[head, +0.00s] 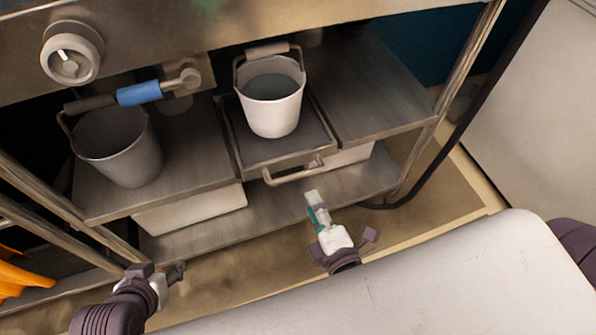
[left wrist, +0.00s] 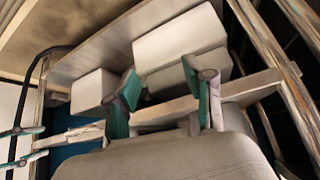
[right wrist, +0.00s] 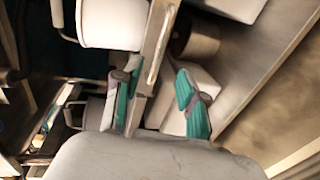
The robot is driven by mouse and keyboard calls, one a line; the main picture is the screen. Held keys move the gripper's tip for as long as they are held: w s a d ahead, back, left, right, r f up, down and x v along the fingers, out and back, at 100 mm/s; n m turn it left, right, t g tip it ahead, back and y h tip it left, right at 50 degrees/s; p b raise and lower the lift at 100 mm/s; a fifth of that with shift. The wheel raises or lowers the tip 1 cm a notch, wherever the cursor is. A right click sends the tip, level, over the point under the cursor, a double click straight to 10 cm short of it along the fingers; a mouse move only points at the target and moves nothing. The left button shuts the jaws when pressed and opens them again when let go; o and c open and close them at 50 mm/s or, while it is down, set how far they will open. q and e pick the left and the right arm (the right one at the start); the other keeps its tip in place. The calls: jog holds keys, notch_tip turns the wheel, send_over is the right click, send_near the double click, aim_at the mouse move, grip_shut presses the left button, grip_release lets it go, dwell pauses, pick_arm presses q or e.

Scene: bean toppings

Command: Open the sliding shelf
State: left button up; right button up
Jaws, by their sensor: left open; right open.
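The sliding shelf (head: 235,128) is a dark metal tray between two fixed shelf panels, with a pale bar handle (head: 292,176) along its front. A white bucket (head: 272,118) stands on it. My right gripper (head: 314,198) is open, just in front of and below the handle's right end. In the right wrist view, the handle (right wrist: 163,40) shows ahead of the open fingers (right wrist: 157,75), with no clear contact. My left gripper (head: 168,280) is lower left, away from the handle. In the left wrist view its fingers (left wrist: 168,82) are open and empty.
A grey bucket (head: 120,160) stands on the left panel. Above are a blue-handled lever (head: 138,94) and a round knob (head: 70,58). White boxes (head: 190,212) sit on the lower shelf (head: 275,210). A metal post (head: 440,110) stands at right.

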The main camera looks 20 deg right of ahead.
aim_at(298, 174)
jog(key=p+x, duration=0.1)
jog(key=x, duration=0.3)
jog(key=shift+w, duration=0.45)
pick_arm(q)
jog(key=s+a+f+g+y, duration=0.1)
jog(key=s+a+g, duration=0.1)
jog(key=s, duration=0.4)
jog(key=shift+s+f+g, duration=0.2)
jog(key=shift+f+g, duration=0.15)
jog(key=shift+g, duration=0.45)
pick_arm(e)
jog(key=shift+x, duration=2.85)
jog(key=shift+s+f, duration=0.1)
grip_shut()
